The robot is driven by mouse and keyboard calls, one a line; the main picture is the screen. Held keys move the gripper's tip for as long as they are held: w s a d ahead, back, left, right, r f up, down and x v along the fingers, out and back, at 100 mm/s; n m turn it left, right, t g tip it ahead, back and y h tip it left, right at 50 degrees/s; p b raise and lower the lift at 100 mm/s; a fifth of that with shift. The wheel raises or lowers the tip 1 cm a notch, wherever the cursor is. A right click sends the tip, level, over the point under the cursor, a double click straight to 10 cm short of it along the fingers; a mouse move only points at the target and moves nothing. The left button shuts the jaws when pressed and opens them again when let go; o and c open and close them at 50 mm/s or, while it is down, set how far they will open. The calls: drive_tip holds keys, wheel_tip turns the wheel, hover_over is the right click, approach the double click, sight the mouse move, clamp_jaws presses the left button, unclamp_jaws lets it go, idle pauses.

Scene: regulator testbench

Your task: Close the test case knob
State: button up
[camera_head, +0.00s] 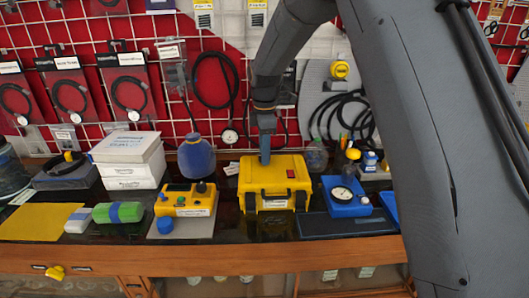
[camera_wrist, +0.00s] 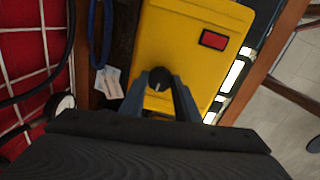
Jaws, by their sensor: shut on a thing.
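The yellow test case (camera_head: 275,180) stands on the dark bench in the middle of the head view, with its lid down and a red switch or label on top. In the wrist view the yellow case (camera_wrist: 190,40) fills the centre, with the red rectangle (camera_wrist: 214,39) near one edge. A small round black knob (camera_wrist: 159,78) with a pale pointer line sits on the case top. My gripper (camera_wrist: 160,84) has its two fingers on either side of the knob, shut on it. In the head view my gripper (camera_head: 265,155) reaches down onto the case's back left; the knob is hidden there.
A yellow device (camera_head: 185,199) with a black knob stands left of the case, with a blue bottle (camera_head: 196,157) behind it. A blue gauge box (camera_head: 346,196) stands to the right. Tools and cables hang on the red grid wall behind.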

drive_tip(key=m, duration=0.4)
drive_tip(key=shift+m, duration=0.3)
drive_tip(key=m, duration=0.4)
drive_tip(key=shift+a, duration=0.1)
drive_tip(key=m, duration=0.5)
drive_tip(key=shift+w+m, duration=0.1)
drive_tip(key=shift+m, duration=1.7)
drive_tip(key=shift+r, duration=0.1)
drive_tip(key=o, duration=1)
drive_tip(key=shift+o, duration=0.2)
